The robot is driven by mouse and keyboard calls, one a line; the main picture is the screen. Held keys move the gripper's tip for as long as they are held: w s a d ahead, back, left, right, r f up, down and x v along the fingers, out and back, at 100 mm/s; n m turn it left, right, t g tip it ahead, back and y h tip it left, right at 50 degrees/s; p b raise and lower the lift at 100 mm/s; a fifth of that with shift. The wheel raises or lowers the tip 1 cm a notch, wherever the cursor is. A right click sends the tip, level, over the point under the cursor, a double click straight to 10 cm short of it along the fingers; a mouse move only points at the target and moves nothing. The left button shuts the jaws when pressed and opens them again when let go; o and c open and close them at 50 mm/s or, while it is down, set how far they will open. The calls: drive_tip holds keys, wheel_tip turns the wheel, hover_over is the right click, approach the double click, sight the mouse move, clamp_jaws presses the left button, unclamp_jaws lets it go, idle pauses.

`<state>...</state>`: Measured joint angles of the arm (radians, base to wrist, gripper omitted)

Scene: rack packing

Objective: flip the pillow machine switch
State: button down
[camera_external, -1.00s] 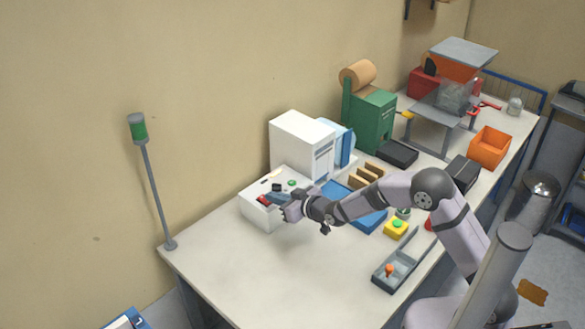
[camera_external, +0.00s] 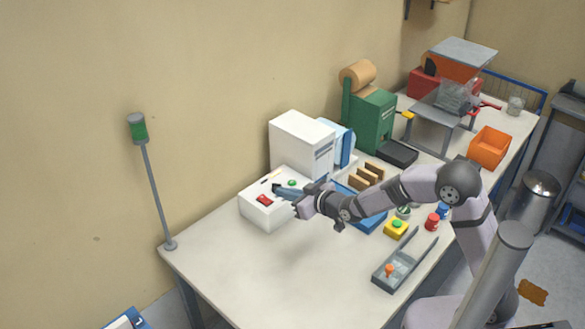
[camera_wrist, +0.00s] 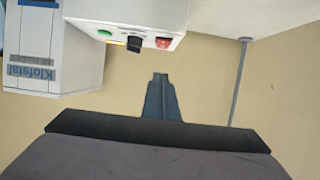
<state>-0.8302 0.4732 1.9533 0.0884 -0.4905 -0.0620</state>
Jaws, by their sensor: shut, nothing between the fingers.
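The white pillow machine (camera_external: 300,140) stands on the table against the wall. Its low control box (camera_external: 262,215) is at its left front. I cannot tell which way the switch is set. The fingers hide the knob in the external view.
A blue tray (camera_external: 372,221), a yellow box with a green button (camera_external: 396,229) and red and blue containers lie near my arm. A grey tray (camera_external: 391,275) is at the table's front edge. The table's left part is clear. A signal lamp (camera_external: 138,131) shows green.

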drive_tip(key=shift+f+b+v, duration=0.25)
drive_tip(key=shift+b+v, duration=0.05)
drive_tip(key=shift+v, duration=0.65)
drive_tip(key=shift+f+b+v, duration=0.2)
drive_tip(key=shift+b+v, duration=0.05)
drive_tip(key=shift+v, duration=0.75)
drive_tip(key=shift+f+b+v, duration=0.25)
drive_tip(key=shift+b+v, duration=0.05)
drive_tip(key=shift+v, duration=0.65)
drive_tip(key=shift+s+d, duration=0.2)
